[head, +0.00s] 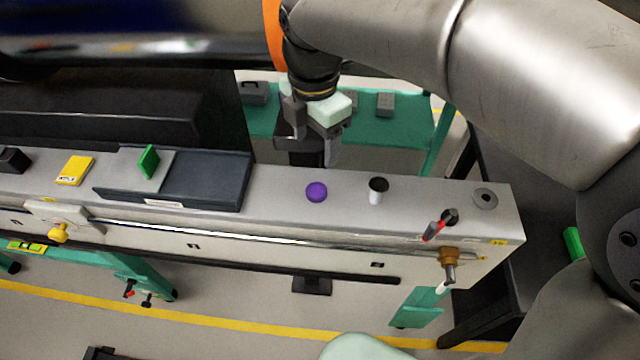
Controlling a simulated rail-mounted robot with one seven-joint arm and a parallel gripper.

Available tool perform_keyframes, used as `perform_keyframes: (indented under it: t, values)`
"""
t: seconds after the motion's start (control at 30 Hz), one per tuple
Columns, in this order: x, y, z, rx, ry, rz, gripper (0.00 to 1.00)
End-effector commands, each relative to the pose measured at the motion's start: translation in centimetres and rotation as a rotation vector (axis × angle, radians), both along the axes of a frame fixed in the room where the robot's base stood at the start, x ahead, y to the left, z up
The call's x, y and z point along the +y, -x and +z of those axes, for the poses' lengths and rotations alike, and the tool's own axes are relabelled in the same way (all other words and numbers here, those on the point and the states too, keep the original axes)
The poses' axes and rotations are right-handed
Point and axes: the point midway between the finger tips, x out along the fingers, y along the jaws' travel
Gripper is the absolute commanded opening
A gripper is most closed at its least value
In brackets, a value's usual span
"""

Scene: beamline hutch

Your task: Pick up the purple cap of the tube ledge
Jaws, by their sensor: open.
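The purple cap (316,192) is a small round disc on the light grey top of the long tube ledge (275,208), right of the dark tray. My gripper (309,150) hangs above and behind the cap, near the back edge of the ledge. It is open with nothing between its fingers, and it is apart from the cap. The cap is in clear view.
A white cylinder with a dark top (377,191) stands close right of the cap. A grey ring (485,198) and a red-handled fitting (437,228) are at the right end.

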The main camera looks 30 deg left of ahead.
Motion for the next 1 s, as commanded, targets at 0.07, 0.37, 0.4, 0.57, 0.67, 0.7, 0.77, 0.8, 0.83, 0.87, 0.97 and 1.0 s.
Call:
perform_keyframes:
  t: [0.07, 0.37, 0.4, 0.57, 0.67, 0.7, 0.77, 0.8, 0.83, 0.87, 0.97, 1.0]
  values:
    - [0.0, 0.1, -1.9, 0.003, 0.005, 0.001, 0.64]
    - [0.0, 0.0, -7.0, 0.0, 0.001, -0.001, 0.64]
    - [-0.1, 0.0, -7.3, 0.0, 0.001, -0.002, 0.64]
    - [-0.1, -0.1, -8.3, 0.001, 0.002, -0.003, 0.64]
    - [-0.1, -0.1, -9.7, 0.002, 0.003, -0.002, 0.64]
    - [-0.1, -0.1, -10.3, 0.002, 0.003, -0.002, 0.64]
    - [-0.1, -0.2, -11.3, 0.001, 0.003, -0.003, 0.64]
    - [-0.1, -0.2, -11.8, 0.002, 0.002, -0.003, 0.64]
    - [-0.1, -0.2, -12.1, 0.001, 0.002, -0.003, 0.64]
    - [-0.1, -0.2, -12.4, 0.001, 0.002, -0.003, 0.64]
    - [-0.1, -0.2, -12.9, 0.0, 0.001, -0.004, 0.64]
    - [-0.1, -0.3, -13.0, -0.001, 0.0, -0.004, 0.64]
